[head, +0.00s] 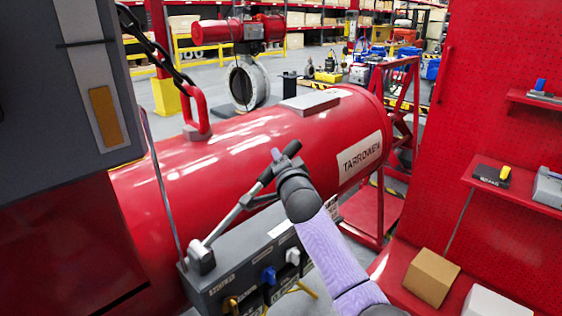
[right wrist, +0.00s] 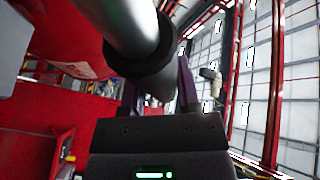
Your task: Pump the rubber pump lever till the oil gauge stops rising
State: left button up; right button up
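The pump lever (head: 232,217) is a grey rod rising from a pivot on the grey pump box (head: 222,283) to a dark rubber end. It slants up to the right in the head view. My right gripper (head: 285,160) is at the lever's upper end. In the right wrist view the thick rod and black rubber part (right wrist: 150,65) pass between the two fingers of the right gripper (right wrist: 158,92), which appear closed against its sides. I cannot make out the oil gauge. My left gripper is not in view.
A large red tank (head: 240,145) lies behind the pump box. A grey cabinet (head: 60,90) stands at left, with a chain beside it. A red pegboard (head: 500,60) with shelves and a cardboard box (head: 432,278) is at right. Open floor lies beyond the tank.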

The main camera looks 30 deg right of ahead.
grip_shut()
jog(key=shift+f, duration=0.15)
dwell(0.9)
